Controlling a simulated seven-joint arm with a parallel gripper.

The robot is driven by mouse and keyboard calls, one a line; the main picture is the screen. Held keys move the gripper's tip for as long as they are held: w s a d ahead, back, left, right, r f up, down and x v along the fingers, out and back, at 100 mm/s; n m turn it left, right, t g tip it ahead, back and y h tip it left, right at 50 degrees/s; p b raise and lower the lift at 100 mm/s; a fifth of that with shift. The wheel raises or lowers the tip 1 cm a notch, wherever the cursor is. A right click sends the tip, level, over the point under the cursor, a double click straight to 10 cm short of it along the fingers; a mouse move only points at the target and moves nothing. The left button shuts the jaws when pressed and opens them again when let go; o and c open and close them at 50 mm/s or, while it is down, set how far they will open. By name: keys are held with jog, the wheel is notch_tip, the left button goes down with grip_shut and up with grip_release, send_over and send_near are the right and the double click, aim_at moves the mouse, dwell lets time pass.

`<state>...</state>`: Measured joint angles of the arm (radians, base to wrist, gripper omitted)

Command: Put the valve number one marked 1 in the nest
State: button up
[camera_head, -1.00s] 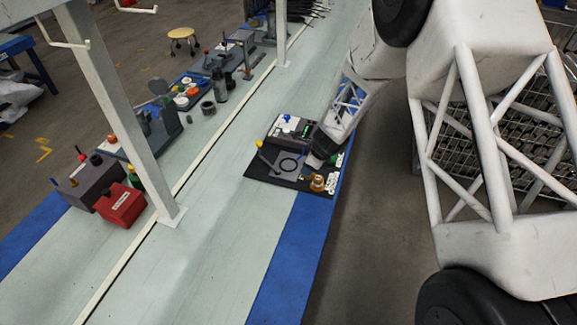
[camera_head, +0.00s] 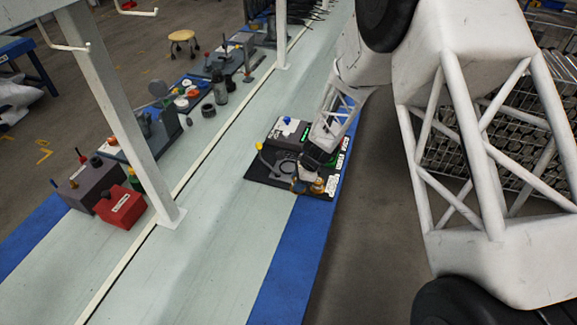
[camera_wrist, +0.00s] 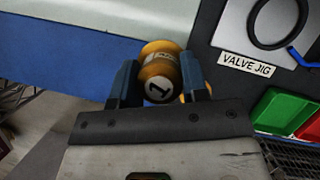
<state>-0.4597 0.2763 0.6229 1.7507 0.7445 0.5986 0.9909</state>
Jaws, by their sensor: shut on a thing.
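The valve marked 1 (camera_wrist: 158,80) is a brass-orange rounded piece with a white number disc, seen between my fingers in the wrist view. My gripper (camera_wrist: 160,82) is shut on it, with one dark blue finger on each side. In the head view my gripper (camera_head: 302,180) is low over the front of the dark board, and the brass there is partly hidden. The light plate labelled VALVE JIG (camera_wrist: 235,35) carries a black ring (camera_wrist: 277,20), upper right of the valve in the wrist view. I cannot tell for certain which part is the nest.
Green (camera_wrist: 274,108) and red (camera_wrist: 312,128) trays lie right of my gripper in the wrist view. A yellow-topped post (camera_head: 260,146) stands at the board's left. A red box (camera_head: 120,206) stands across the table. The pale tabletop (camera_head: 215,235) left of the board is clear.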

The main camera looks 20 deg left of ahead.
jog(key=w+a, duration=0.2)
jog(key=w, duration=0.2)
jog(key=w+a+f, duration=0.1)
jog(key=w+a, duration=0.2)
jog(key=w, duration=0.2)
jog(key=w+a, duration=0.3)
jog(key=w, duration=0.1)
jog(key=shift+w+a+f, duration=0.1)
jog(key=shift+w+f, duration=0.1)
jog(key=shift+w, duration=0.1)
jog(key=shift+f, duration=1.75)
jog(key=shift+f, duration=0.1)
jog(key=o, duration=1.2)
jog(key=shift+f, duration=0.1)
jog(key=shift+v, duration=6.15)
